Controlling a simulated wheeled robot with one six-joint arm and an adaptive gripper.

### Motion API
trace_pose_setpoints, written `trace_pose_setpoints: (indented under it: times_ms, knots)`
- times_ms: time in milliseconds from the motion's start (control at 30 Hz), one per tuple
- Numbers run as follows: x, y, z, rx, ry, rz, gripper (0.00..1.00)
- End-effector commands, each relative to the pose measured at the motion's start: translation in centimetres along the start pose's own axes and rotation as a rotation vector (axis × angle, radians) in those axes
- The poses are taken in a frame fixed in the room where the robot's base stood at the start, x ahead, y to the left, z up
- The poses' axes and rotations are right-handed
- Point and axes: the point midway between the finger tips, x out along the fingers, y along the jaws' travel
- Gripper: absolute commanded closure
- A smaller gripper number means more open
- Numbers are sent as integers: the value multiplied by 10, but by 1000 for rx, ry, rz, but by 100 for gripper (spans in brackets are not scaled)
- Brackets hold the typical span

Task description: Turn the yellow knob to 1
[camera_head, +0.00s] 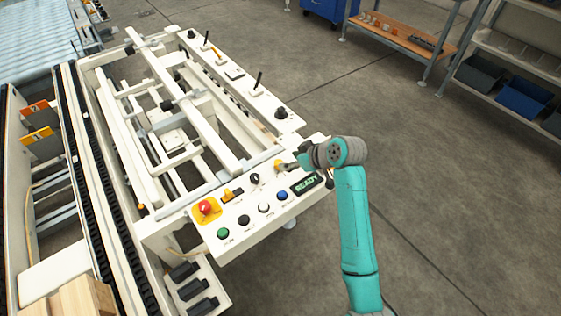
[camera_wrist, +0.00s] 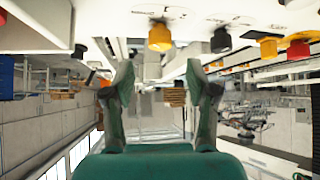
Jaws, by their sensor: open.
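The yellow knob (camera_head: 278,163) sits at the far right end of the knob row on the white control panel (camera_head: 253,215), partly hidden by my gripper (camera_head: 288,166). In the wrist view, the yellow knob (camera_wrist: 160,36) hangs from the panel at top centre, as that picture is upside down. My gripper (camera_wrist: 160,76) is open and empty, with one finger on each side of the knob's line. The knob appears just beyond the fingertips, apart from them. Its pointer and the number it points at are too small to read.
Beside the knob are a black knob (camera_head: 255,179), a yellow switch (camera_head: 232,195) and a red emergency button (camera_head: 205,207). Green (camera_head: 223,233), black, white and blue (camera_head: 282,196) buttons line the front. Open floor lies to the right.

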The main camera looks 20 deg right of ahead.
Motion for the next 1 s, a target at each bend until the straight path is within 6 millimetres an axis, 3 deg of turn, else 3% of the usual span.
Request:
trace_pose_setpoints:
  times_ms: [100, 333, 767, 800, 1000]
  knots:
    - [23, -1, 0, -1, -1, -2, 43]
    - [53, -1, 0, 0, -1, -1, 43]
    - [63, 0, 0, 0, 0, 1, 43]
    - [63, 0, 0, 0, 0, 1, 45]
    - [63, 0, 0, 0, 0, 1, 95]
